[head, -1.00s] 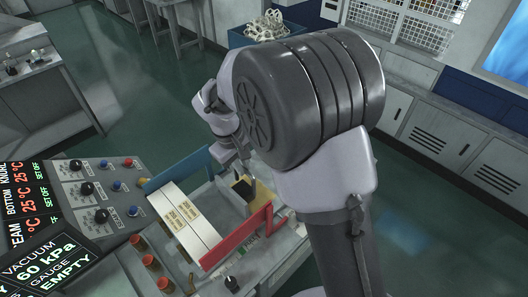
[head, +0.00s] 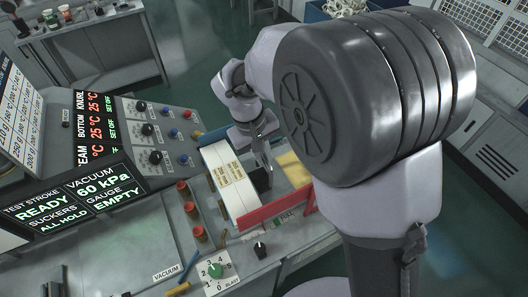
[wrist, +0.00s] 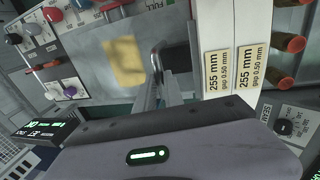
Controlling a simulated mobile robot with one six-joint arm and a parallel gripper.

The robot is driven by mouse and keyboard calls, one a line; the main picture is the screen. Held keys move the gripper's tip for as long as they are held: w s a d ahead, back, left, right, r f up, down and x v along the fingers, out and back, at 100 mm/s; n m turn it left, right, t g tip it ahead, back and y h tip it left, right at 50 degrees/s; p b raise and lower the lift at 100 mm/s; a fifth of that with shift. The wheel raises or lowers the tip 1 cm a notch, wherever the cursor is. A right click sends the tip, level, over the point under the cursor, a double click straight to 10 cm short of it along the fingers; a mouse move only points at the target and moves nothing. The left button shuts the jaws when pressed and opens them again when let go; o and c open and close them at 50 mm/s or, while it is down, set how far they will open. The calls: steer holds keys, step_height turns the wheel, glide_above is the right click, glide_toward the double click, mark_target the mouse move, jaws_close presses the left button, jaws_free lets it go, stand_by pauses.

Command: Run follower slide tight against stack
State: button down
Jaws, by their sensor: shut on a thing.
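The stack (head: 229,182) shows as two white blocks side by side with tan labels, standing on the bench. In the wrist view the stack (wrist: 218,35) is to the right of my gripper, its labels reading 255 mm and gap 0.50 mm. The follower slide (head: 262,179) is a dark block just right of the stack; its dark bar-like handle (wrist: 157,58) shows in the wrist view. My gripper (head: 264,160) is shut on this handle, its fingers (wrist: 156,88) on either side.
A control panel (head: 160,135) with knobs is further left.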

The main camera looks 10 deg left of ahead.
steer(key=c, duration=1.5)
jaws_free()
steer(key=shift+a, duration=0.1)
steer(key=shift+o, duration=0.2)
step_height(320, 180, up, 17)
steer(key=s+a+p, duration=0.2)
steer(key=p, duration=0.2)
steer(key=shift+a, duration=0.35)
steer(key=shift+d, duration=0.1)
steer(key=s+d+f+m+t+y+b, duration=0.2)
steer(key=s+d+f+m+b, duration=0.3)
steer(key=s+d+f+b, duration=0.3)
steer(key=s+d+f+m+t+y+b, duration=0.1)
steer(key=s+d+f+m+t+b, duration=0.1)
steer(key=s+d+f+m+b, duration=0.4)
steer(key=s+d+f+b, duration=0.1)
steer(key=d+f+b, duration=0.1)
steer(key=d+b, duration=0.3)
steer(key=shift+s+d+m+t+y, duration=0.3)
steer(key=shift+s+d+y, duration=0.05)
steer(key=shift+d+y, duration=0.1)
